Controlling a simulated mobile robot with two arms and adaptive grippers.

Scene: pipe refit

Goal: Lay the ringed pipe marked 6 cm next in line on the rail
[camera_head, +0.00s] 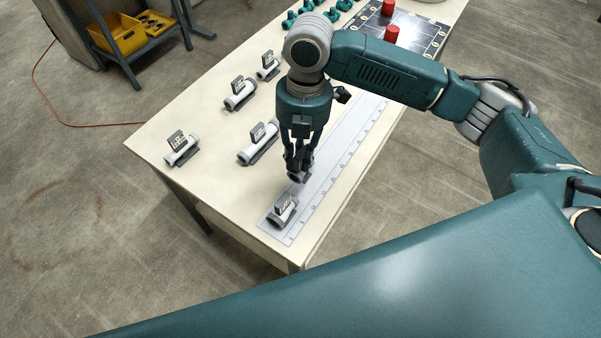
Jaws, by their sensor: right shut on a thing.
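My right gripper (299,166) points down over the pale rail (352,139) with its printed scale. It is shut on a short pipe (298,177), mostly hidden by the fingers; its dark end shows just below them. I cannot read a mark on it, nor tell whether it touches the rail. A pipe with a grey tag (285,212) lies at the near end of the rail, a little nearer than the held pipe. My left gripper is not in view.
Several tagged pipes lie left of the rail, such as a far-left pipe (182,151) and a nearer one (258,145). Green fittings (305,17) and a dark board (415,32) with red cylinders (391,34) are at the back. The rail beyond my gripper looks clear.

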